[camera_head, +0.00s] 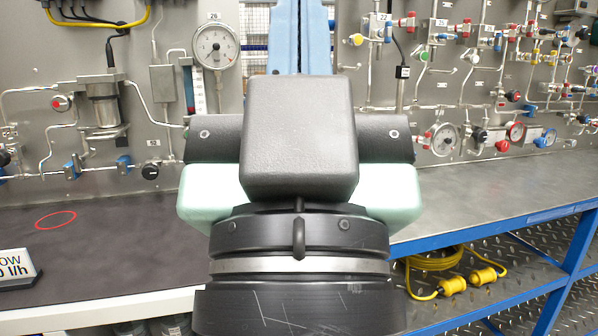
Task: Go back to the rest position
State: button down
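My arm's end stands upright in the middle of the head view, close to the camera. It shows a round dark joint with a metal ring, pale green side parts and a dark box in front. My gripper (298,140) appears to be here, seen from behind. Its fingers are hidden, so I cannot see whether it is open or shut, or whether it holds anything.
A grey gauge panel (60,120) with pipes, valves and a round gauge (215,46) stands at left. Another panel (480,70) stands at right. A dark mat (110,250) with a red ring (55,220) lies left. The right worktop (500,190) is clear; a yellow cable (440,275) lies below.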

notch_tip(320, 180, up, 21)
jog(key=p, duration=1.9)
jog(key=shift+r, duration=0.2)
jog(key=shift+a, duration=0.2)
